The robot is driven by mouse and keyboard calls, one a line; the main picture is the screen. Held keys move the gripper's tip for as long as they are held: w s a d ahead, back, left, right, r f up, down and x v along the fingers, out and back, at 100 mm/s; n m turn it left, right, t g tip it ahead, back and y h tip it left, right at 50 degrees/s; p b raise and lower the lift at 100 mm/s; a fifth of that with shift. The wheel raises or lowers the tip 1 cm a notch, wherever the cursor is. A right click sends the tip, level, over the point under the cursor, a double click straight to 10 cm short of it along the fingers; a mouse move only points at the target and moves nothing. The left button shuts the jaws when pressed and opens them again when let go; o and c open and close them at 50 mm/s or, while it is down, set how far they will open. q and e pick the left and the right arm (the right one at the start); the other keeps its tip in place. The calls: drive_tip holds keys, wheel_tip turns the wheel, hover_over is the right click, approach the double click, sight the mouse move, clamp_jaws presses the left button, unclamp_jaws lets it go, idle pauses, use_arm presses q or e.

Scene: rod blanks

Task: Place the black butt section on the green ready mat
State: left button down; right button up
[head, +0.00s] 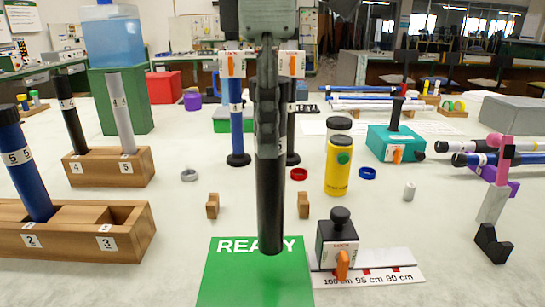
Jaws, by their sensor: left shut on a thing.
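The black butt section (270,205) is a dark cylinder standing upright at the middle of the head view. My left gripper (267,125) comes down from the top and is shut on its upper part, hiding some of it. The green ready mat (255,280) lies at the bottom centre, with white READY lettering partly covered by the section. The section's lower end overlaps the far part of the mat in the picture. I cannot tell whether it touches the mat. My right gripper is not in view.
A wooden rack (75,247) stands left, holding a blue rod (24,165). A black-knobbed block (337,243) on a ruler (375,281) sits close to the mat's right. Two small wooden blocks, a yellow canister (338,167) and coloured rings lie beyond.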

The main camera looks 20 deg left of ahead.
sight(272, 160)
use_arm(q)
drive_tip(key=f, duration=0.4)
drive_tip(key=shift+d+f, duration=0.2)
drive_tip(key=shift+d, duration=0.15)
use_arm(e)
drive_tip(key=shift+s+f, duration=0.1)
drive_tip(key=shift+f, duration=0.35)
use_arm(q)
drive_tip(key=shift+f, duration=0.1)
drive_tip(key=c, duration=1.5)
unclamp_jaws()
drive_tip(key=o, duration=0.5)
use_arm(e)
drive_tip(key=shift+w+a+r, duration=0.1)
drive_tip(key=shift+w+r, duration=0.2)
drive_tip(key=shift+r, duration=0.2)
